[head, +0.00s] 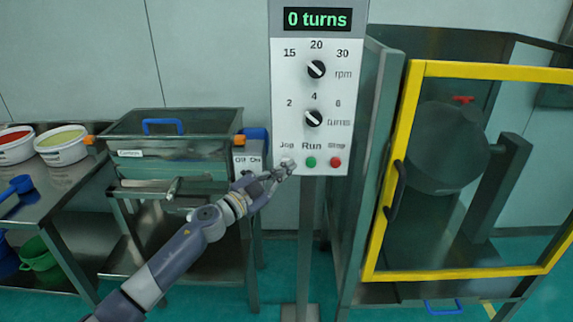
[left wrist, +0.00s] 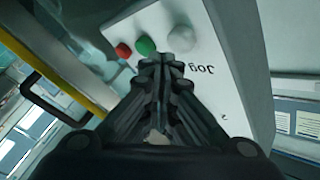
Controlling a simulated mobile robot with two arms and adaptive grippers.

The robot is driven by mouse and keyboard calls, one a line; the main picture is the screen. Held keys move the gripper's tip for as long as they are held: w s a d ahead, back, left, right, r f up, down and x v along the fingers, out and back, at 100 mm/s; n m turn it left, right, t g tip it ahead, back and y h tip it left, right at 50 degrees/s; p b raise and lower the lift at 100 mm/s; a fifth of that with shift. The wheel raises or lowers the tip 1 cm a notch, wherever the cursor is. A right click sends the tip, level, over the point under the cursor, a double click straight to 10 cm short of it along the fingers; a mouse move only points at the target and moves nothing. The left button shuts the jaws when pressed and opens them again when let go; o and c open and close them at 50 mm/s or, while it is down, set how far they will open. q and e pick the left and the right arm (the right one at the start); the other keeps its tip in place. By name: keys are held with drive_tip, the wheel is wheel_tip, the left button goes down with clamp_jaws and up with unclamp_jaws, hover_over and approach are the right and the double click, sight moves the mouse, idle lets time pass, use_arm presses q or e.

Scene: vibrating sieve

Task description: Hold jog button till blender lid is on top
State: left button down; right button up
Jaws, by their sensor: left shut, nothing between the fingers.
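The control panel (head: 316,95) stands upright in the middle of the head view, and its display (head: 317,19) reads 0 turns. The pale Jog button (head: 287,161) is at its lower left and also shows in the left wrist view (left wrist: 182,39). My left gripper (head: 284,170) is shut and empty, its tips (left wrist: 167,62) close in front of the panel by the Jog button. I cannot tell whether they touch it. The blender drum (head: 440,150) is grey, behind a yellow-framed guard, with a red-handled part (head: 462,99), perhaps its lid, at its upper side. My right gripper is out of view.
The green Run button (head: 311,162) and red Stop button (head: 336,162) sit just right of Jog. The yellow guard frame (head: 412,120) with a black handle (head: 396,190) is to the right. A sieve (head: 170,150) and a table with tubs (head: 62,145) stand left.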

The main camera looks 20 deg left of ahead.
use_arm(q)
drive_tip(key=shift+w, duration=0.1)
drive_tip(key=shift+w+a, duration=0.1)
drive_tip(key=shift+w, duration=0.2)
